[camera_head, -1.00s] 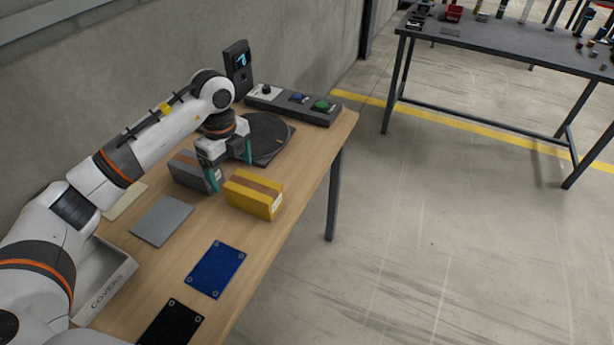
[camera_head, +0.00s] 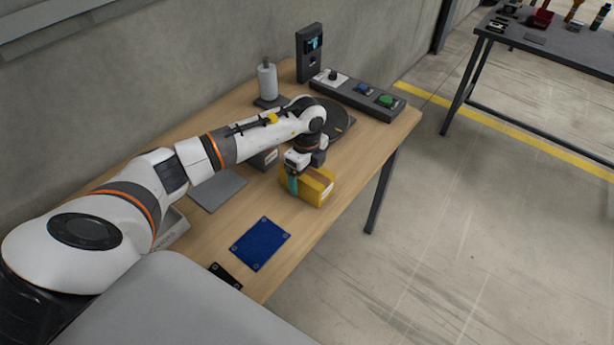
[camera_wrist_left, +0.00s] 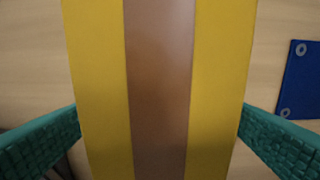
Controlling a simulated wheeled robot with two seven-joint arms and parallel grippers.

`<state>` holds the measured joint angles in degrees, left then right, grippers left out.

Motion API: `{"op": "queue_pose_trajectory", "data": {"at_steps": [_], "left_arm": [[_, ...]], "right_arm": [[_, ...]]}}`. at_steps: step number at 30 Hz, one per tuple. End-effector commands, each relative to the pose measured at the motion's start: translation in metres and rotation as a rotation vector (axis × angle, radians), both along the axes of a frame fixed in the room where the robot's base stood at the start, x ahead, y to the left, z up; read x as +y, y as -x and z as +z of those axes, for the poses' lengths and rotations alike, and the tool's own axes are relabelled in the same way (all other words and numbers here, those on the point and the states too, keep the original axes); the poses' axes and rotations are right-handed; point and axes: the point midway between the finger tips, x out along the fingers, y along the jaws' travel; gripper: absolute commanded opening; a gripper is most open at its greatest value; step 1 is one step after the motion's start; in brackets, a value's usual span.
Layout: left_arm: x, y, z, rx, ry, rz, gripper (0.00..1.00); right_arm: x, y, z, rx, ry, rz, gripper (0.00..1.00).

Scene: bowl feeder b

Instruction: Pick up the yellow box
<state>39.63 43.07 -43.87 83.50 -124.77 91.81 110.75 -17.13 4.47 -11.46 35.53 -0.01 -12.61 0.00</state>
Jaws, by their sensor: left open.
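The yellow box (camera_head: 316,186) with a brown tape strip lies on the wooden table near its right edge. My left gripper (camera_head: 303,185) is over it in the head view, with one teal finger showing at the box's left side. In the left wrist view the yellow box (camera_wrist_left: 222,80) fills the middle, its brown strip running up the picture. The left gripper's teal fingers (camera_wrist_left: 160,138) stand open, one on each side of the box. Whether they touch the box I cannot tell. My right gripper is not in view.
A grey box (camera_head: 264,159) stands just left of the yellow one, partly behind my arm. A dark turntable (camera_head: 335,124) and a button panel (camera_head: 376,98) are behind. A blue plate (camera_head: 260,243) and a grey plate (camera_head: 218,189) lie in front and left.

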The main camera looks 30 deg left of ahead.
Motion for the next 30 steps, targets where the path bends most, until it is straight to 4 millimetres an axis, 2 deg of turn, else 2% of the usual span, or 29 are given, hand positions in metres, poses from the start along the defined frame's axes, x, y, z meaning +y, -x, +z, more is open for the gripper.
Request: {"op": "queue_pose_trajectory", "data": {"at_steps": [4,12,24,30], "left_arm": [[-0.001,0.000,-0.016,0.001,0.000,0.000,0.89],[0.000,0.000,-0.019,0.000,0.000,-0.001,0.89],[0.000,0.000,-0.019,-0.001,0.000,0.000,0.24],[0.000,-0.001,-0.017,-0.004,0.000,0.000,0.22]], "right_arm": [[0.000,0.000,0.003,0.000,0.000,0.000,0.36],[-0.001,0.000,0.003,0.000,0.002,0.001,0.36],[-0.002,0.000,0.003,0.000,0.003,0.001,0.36],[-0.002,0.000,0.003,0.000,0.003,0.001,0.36]]}}
